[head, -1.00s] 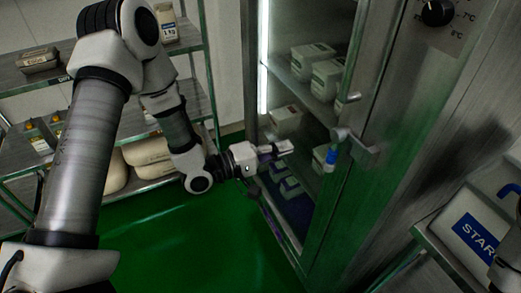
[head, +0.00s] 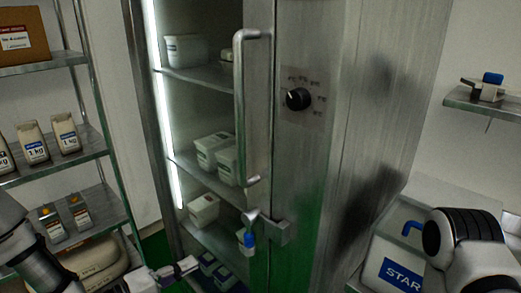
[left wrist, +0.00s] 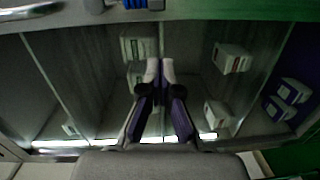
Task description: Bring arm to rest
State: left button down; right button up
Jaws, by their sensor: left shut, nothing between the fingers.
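My left gripper (head: 178,270) is at the bottom of the head view, low in front of the steel cabinet (head: 345,150). Its fingers are shut with nothing between them. They also show in the left wrist view (left wrist: 160,72), tips close together, pointing at the cabinet shelves. Part of my left arm shows at the bottom left of the head view. Part of my right arm shows at the lower right, but its gripper is out of view.
The cabinet has a long handle (head: 240,110), a black knob (head: 298,99) and a latch with a blue part (head: 248,238). White tubs (head: 204,209) stand on its shelves. A rack with bags (head: 68,133) is at left, and a box marked START (head: 398,277) at lower right.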

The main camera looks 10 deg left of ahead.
pick_arm(q)
jog(key=s+d+f+m+g+y, duration=0.1)
jog(key=s+f+g+y, duration=0.15)
jog(key=s+f, duration=0.4)
jog(key=s+d+f+m+g+y, duration=0.1)
jog(key=s+d+f+g+y, duration=0.15)
jog(key=f, duration=0.65)
jog(key=s+f+m+g+y, duration=0.1)
jog(key=s+f+g, duration=0.35)
jog(key=f, duration=0.35)
jog(key=s+a+f+m+g+y, duration=0.3)
jog(key=s+a, duration=0.4)
jog(key=s, duration=0.3)
jog(key=shift+f+m+g+y, duration=0.35)
jog(key=shift+f+m+y, duration=0.1)
jog(key=shift+m+y, duration=0.75)
jog(key=shift+s+d, duration=0.1)
jog(key=shift+s, duration=0.05)
